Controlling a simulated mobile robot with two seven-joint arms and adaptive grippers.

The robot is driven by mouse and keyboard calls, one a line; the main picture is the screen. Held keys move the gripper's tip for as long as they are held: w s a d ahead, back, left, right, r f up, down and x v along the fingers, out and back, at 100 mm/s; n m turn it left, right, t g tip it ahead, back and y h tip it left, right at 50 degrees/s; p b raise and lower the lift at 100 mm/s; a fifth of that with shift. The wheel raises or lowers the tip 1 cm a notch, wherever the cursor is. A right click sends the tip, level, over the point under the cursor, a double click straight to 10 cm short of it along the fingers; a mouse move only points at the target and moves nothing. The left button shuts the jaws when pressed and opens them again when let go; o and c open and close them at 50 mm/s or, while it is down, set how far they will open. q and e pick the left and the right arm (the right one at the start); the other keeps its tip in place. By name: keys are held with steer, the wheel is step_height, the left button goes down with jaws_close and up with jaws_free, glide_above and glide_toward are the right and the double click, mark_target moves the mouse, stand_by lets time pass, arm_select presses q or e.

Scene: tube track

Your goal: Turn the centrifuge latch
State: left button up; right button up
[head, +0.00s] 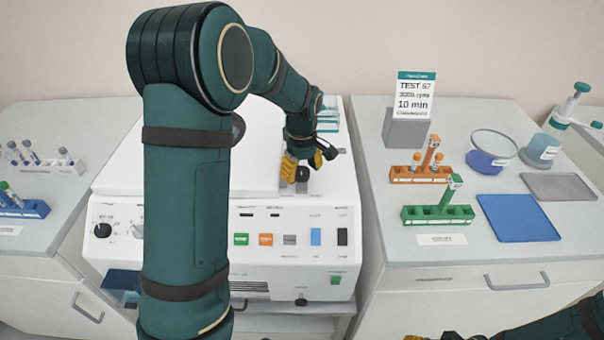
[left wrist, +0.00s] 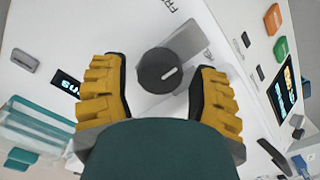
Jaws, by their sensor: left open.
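The centrifuge (head: 268,217) is a white box with a front control panel, standing in the middle of the head view. Its latch (left wrist: 157,72) is a round black knob with a white mark, beside a grey plate on the white top surface. My left gripper (head: 305,168) is over the right front of the centrifuge top. In the left wrist view my left gripper (left wrist: 160,92) is open, with one yellow finger on each side of the latch. Gaps show between the fingers and the knob. Only a bit of my right gripper (head: 414,337) shows at the bottom edge of the head view.
The right bench holds an orange rack (head: 420,175), a green rack (head: 436,214), a blue mat (head: 518,218), a glass bowl (head: 490,150) and a test sign (head: 414,93). The left bench holds tube racks (head: 22,208). My left arm hides part of the centrifuge.

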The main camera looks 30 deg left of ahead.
arm_select(q)
steer(key=shift+f, duration=0.4)
steer(key=shift+o, duration=0.2)
steer(key=c, duration=1)
